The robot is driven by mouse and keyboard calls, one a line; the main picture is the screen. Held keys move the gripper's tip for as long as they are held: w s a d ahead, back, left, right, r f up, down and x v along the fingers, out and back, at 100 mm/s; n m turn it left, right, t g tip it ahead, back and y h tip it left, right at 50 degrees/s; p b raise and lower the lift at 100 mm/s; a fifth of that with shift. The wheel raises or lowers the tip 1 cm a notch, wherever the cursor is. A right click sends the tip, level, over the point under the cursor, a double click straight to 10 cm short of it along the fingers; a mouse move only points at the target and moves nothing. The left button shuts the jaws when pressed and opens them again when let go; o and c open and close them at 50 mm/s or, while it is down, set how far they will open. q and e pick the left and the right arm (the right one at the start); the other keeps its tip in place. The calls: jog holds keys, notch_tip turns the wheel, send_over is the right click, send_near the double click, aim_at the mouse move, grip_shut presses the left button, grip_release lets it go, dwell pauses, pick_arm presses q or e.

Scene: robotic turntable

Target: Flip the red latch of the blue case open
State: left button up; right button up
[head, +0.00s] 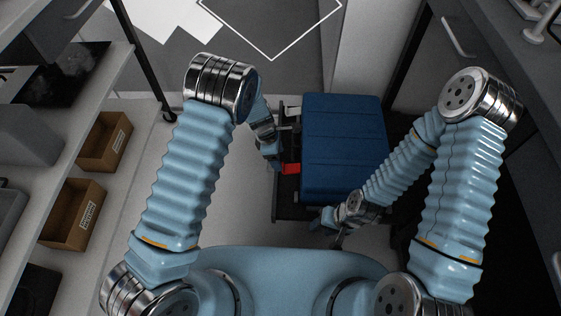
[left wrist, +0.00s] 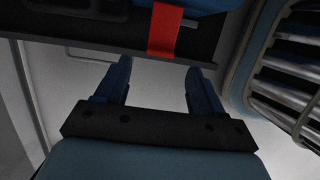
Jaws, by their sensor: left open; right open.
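The blue case (head: 345,140) lies on a dark support (head: 290,212) in the middle of the head view. Its red latch (head: 291,168) sticks out from the case's left side. My left gripper (head: 278,160) is beside the latch, on its left; its fingers are partly hidden by my arm. In the left wrist view the left gripper (left wrist: 160,65) is open and empty, and the red latch (left wrist: 165,30) hangs just beyond and between its fingertips, apparently not gripped. My right gripper (head: 328,222) is open, near the front edge of the case.
Shelves stand at the left with two brown boxes (head: 104,142) (head: 73,214). A dark cabinet with a handle (head: 458,38) is at the right. Pale floor lies open between the left shelves and the support.

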pick_arm(q)
jog(key=v, duration=0.9)
